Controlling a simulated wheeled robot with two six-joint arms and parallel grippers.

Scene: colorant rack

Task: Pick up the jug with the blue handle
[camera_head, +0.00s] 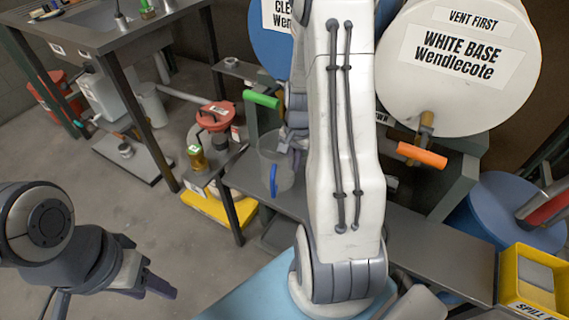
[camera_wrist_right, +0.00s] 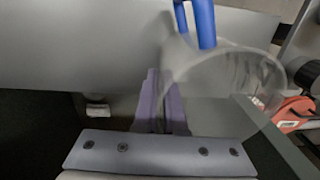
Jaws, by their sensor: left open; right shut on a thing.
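The jug (camera_head: 281,160) is clear with a blue handle (camera_head: 273,180). In the head view it stands upright at or just over the grey bench, left of my right arm. In the right wrist view the jug (camera_wrist_right: 225,85) is beside and partly across my right gripper's fingers (camera_wrist_right: 162,100), with the blue handle (camera_wrist_right: 204,22) above them. The right gripper is shut on the jug's wall; the exact contact is blurred. In the head view my right arm hides much of that gripper. My left gripper (camera_head: 150,282) is open and empty over the floor at lower left.
A white drum (camera_head: 465,85) with an orange-handled tap (camera_head: 422,155) is right of my arm. A green-handled tap (camera_head: 262,99) is close above the jug. A red-topped container (camera_head: 215,117) stands left. A yellow bin (camera_head: 530,280) is at lower right. The floor at left is mostly free.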

